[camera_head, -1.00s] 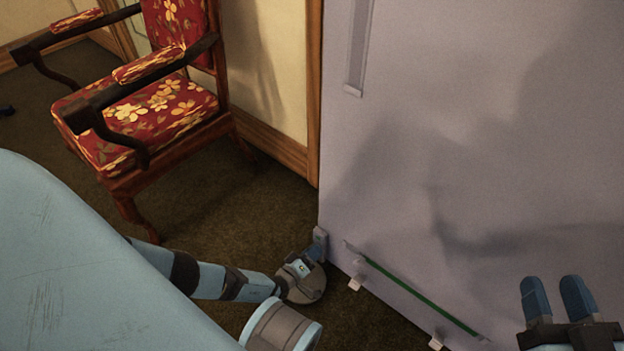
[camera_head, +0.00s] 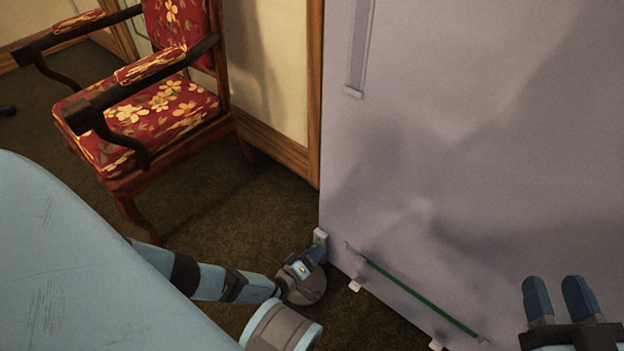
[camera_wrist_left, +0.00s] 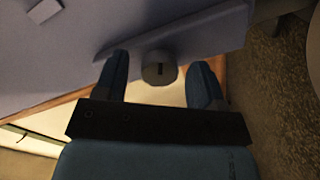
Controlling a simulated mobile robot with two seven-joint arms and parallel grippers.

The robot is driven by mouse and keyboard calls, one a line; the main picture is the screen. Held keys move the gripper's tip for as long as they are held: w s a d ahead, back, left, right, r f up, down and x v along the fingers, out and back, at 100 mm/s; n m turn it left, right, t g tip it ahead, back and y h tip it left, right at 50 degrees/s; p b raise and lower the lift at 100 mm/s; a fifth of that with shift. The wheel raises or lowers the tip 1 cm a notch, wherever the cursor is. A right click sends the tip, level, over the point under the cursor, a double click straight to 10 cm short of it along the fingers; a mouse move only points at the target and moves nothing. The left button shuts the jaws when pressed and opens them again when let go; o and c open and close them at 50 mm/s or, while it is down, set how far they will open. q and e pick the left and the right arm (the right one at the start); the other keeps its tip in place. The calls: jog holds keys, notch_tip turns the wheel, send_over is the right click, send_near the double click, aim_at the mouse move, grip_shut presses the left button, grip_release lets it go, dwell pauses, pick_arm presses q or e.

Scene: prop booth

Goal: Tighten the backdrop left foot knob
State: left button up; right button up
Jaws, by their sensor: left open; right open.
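The backdrop (camera_head: 480,110) is a large pale grey panel on the right of the head view. At its lower left corner is a small light bracket (camera_head: 320,237). My left gripper (camera_head: 318,254) is low beside that corner, its fingers partly hidden by my wrist. Gaps show on both sides, and I cannot tell whether the knob is inside the grip depth. My right gripper (camera_head: 552,290) is open and empty before the panel.
A red floral armchair (camera_head: 150,110) stands at the left, near the wall. A green bar (camera_head: 418,297) runs along the panel's lower part, above small light feet (camera_head: 355,286). Dark carpet (camera_head: 235,215) is clear between chair and panel.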

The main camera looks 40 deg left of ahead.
pick_arm(q)
jog(key=s+a+p, duration=0.1)
jog(key=s+p, duration=0.3)
jog(key=s, duration=0.9)
jog(key=shift+s+r, duration=0.3)
pick_arm(e)
jog(key=s+m, duration=0.1)
jog(key=s+a+f+m+g, duration=0.1)
jog(key=m, duration=0.1)
jog(key=shift+a+g+h, duration=0.2)
jog(key=shift+g+h, duration=0.1)
pick_arm(q)
jog(key=shift+a, duration=0.1)
pick_arm(e)
jog(key=shift+r, duration=0.2)
